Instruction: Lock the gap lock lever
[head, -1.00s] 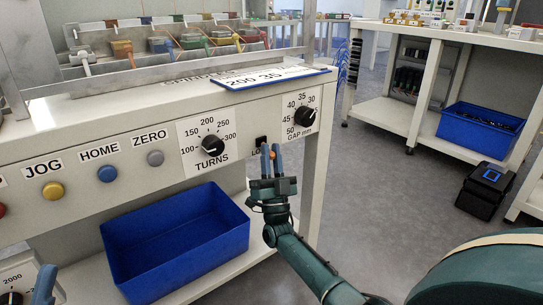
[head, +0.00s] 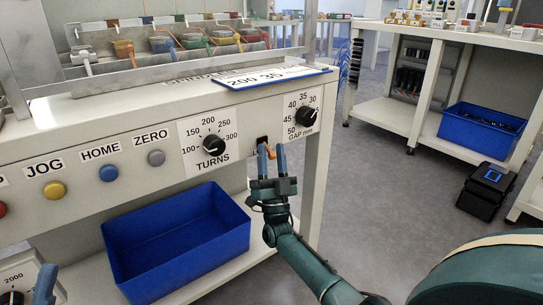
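The gap lock lever (head: 269,150) is a small orange handle at a black mount on the panel front, just left of the GAP mm dial (head: 306,117). Its LOCK label is mostly hidden behind my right gripper. My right gripper (head: 272,155) points up at the panel, its two blue fingers spread apart. The lever shows between the fingertips, nearer the left one; I cannot tell whether they touch. Of my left gripper (head: 44,284), only a blue finger part shows at the lower left edge.
The TURNS dial (head: 213,146) and the ZERO (head: 156,158), HOME (head: 108,173) and JOG (head: 53,190) buttons are left of the lever. A blue bin (head: 178,240) stands on the shelf below.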

